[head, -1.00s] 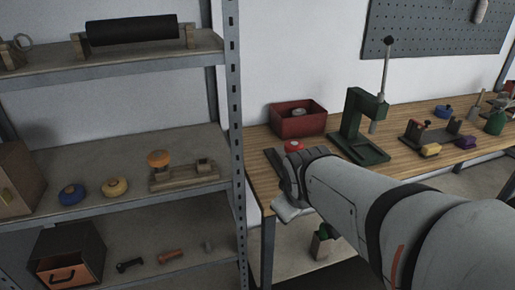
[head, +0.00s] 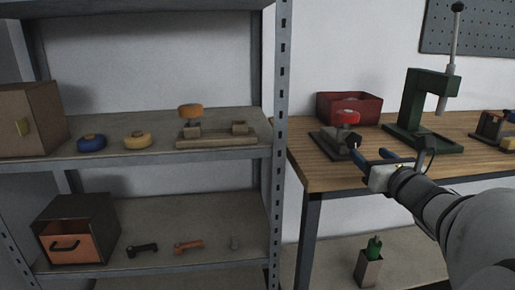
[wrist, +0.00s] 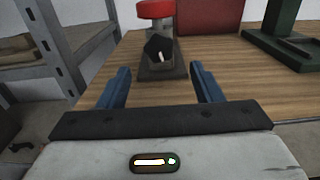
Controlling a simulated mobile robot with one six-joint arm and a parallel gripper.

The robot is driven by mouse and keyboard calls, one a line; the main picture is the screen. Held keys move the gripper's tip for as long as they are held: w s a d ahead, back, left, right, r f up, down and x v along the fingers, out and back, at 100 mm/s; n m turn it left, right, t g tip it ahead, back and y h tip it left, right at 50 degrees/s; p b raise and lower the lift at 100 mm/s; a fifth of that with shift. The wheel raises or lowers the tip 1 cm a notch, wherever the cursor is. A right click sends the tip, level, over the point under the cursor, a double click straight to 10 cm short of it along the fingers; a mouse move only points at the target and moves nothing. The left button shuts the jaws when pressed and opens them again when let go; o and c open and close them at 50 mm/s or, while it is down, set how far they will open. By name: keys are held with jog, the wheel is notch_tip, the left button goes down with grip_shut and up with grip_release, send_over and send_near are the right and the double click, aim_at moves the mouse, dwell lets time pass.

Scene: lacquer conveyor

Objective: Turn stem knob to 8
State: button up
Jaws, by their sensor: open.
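A fixture on the wooden bench has a red round knob (head: 347,117) on a short upright stem above a dark base (head: 326,143). I cannot tell which is the stem knob, and no number scale is readable. My gripper (head: 370,157) is open and empty in front of the fixture. In the wrist view its blue fingers (wrist: 160,80) stand apart, with the base beyond and between them.
A green lever press (head: 414,115) stands right of the fixture, and a red bin (head: 364,106) behind it. A metal shelf post (head: 281,110) rises at the left. The shelf holds an orange knob (head: 190,110) on a wooden stand and blue and yellow knobs.

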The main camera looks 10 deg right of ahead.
aim_at(355, 142)
jog(key=w+b, duration=0.1)
jog(key=w, duration=0.6)
jog(key=shift+w+a, duration=0.15)
jog(key=shift+w, duration=0.05)
jog(key=c, duration=0.9)
jog(key=shift+a, duration=0.2)
jog(key=shift+c, duration=0.4)
jog(key=shift+d, duration=0.15)
jog(key=shift+m+b, duration=0.5)
jog(key=shift+m, duration=1)
jog(key=m, duration=0.4)
jog(key=shift+m, duration=0.3)
